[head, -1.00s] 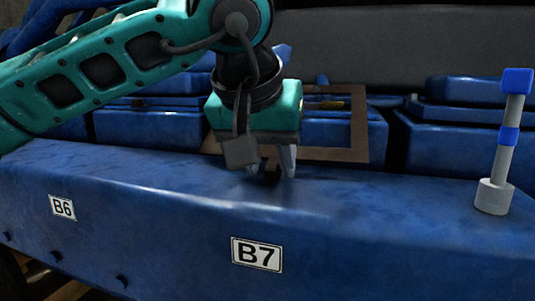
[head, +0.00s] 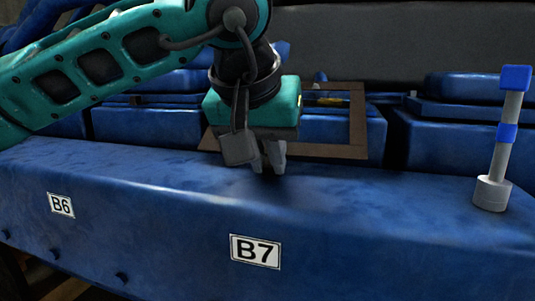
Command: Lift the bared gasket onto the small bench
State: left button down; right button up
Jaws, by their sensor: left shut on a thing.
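The gasket is a flat brown rectangular frame (head: 335,152) on the blue engine, around a blue block behind the front ledge. My left arm and gripper cover its left and front-left parts. My left gripper (head: 270,164) points down at the gasket's front edge, its grey fingers close together. It is shut on the gasket, though the contact itself is hard to see. My right gripper and the small bench are not in view.
A grey post with blue bands (head: 505,140) stands on the ledge at the right. The long blue ledge (head: 370,215) carries labels B6 (head: 61,205) and B7 (head: 255,252). Several blue engine blocks (head: 455,140) stand behind. The ledge top between gripper and post is clear.

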pick_arm(q)
jog(key=shift+p+v, duration=0.45)
jog(key=shift+v, duration=0.5)
jog(key=shift+s+r, duration=0.1)
jog(key=shift+r, duration=0.05)
jog(key=shift+p+v, duration=0.7)
jog(key=shift+v, duration=0.4)
jog(key=shift+s+a+r, duration=0.1)
jog(key=shift+r, duration=0.15)
jog(key=shift+s+f, duration=0.1)
